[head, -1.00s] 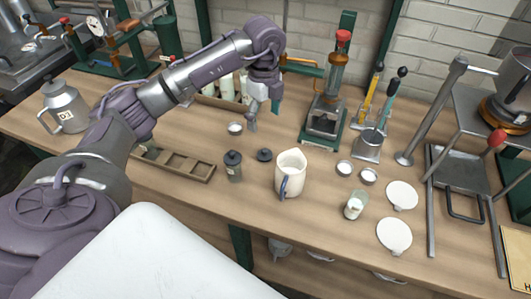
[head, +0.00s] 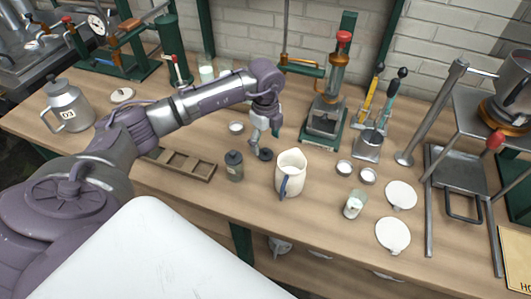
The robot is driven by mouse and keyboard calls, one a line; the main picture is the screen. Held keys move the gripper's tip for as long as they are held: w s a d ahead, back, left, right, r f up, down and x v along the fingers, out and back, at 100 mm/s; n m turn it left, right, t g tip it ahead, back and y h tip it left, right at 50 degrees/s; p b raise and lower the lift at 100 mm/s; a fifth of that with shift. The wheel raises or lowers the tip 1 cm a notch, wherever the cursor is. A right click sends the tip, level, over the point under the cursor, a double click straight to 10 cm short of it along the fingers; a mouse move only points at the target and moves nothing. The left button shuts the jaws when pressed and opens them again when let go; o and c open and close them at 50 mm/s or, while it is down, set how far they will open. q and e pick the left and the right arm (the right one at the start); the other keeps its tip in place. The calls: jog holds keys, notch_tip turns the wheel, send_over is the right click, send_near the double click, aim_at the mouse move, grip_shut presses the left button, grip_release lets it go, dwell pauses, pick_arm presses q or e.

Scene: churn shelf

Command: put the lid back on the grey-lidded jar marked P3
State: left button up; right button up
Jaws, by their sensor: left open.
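A small dark grey jar (head: 234,168) with a pale label stands upright at the middle front of the bench; the label is too small to read. A round dark grey lid (head: 265,155) lies flat on the bench to its right. My left gripper (head: 264,147) is open, pointing down just above the lid, with its fingertips close to the lid's back edge. I cannot tell whether they touch it. The gripper partly overlaps the lid. My right gripper is not in view.
A cream jug (head: 290,173) with a blue handle stands close right of the lid. A wooden compartment tray (head: 203,171) lies left of the jar. A small white dish (head: 236,127) is behind it. A press (head: 325,118) stands at the back. Bare bench lies in front of the jar.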

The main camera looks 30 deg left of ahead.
aim_at(265, 149)
pick_arm(q)
notch_tip(265, 149, down, 5)
jog(key=shift+w+a+r+p, duration=0.1)
jog(key=shift+r+p, duration=0.1)
jog(key=shift+p, duration=0.3)
jog(key=c, duration=0.8)
